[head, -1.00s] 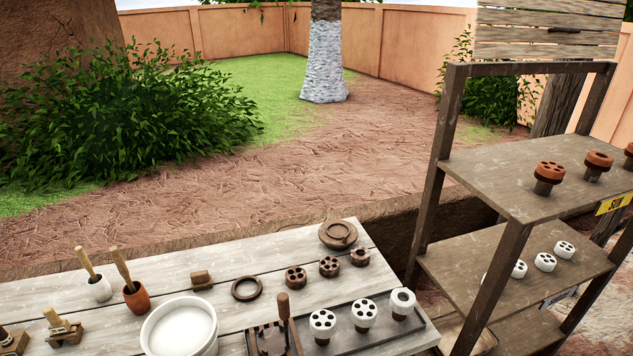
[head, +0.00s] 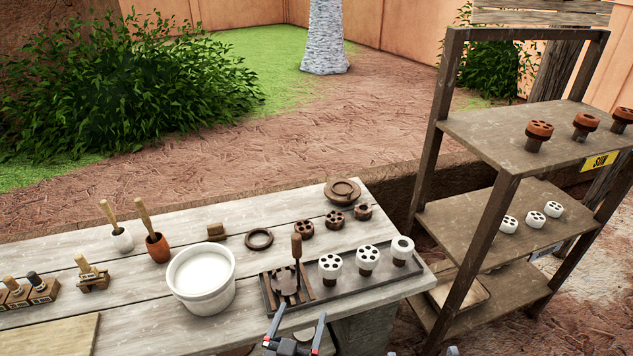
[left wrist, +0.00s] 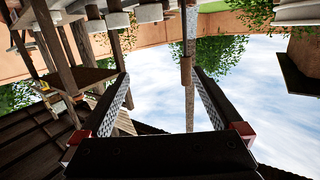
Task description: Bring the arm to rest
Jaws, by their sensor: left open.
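My left gripper (head: 301,313) shows at the bottom of the head view, in front of the table (head: 130,290). Its two fingers are spread, and nothing is seen held between them. In the left wrist view the same gripper (left wrist: 160,74) is open, with sky and foliage behind it. In the head view it is near the front edge of the dark tray (head: 345,284) and the wooden-handled tool (head: 297,248).
A white bucket (head: 200,300) stands on the table left of the tray. White perforated pieces (head: 368,256) are in the tray, brown ones (head: 334,219) behind it. A wooden shelf rack (head: 500,140) with more pieces stands at the right. Open ground (head: 250,150) lies beyond the table.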

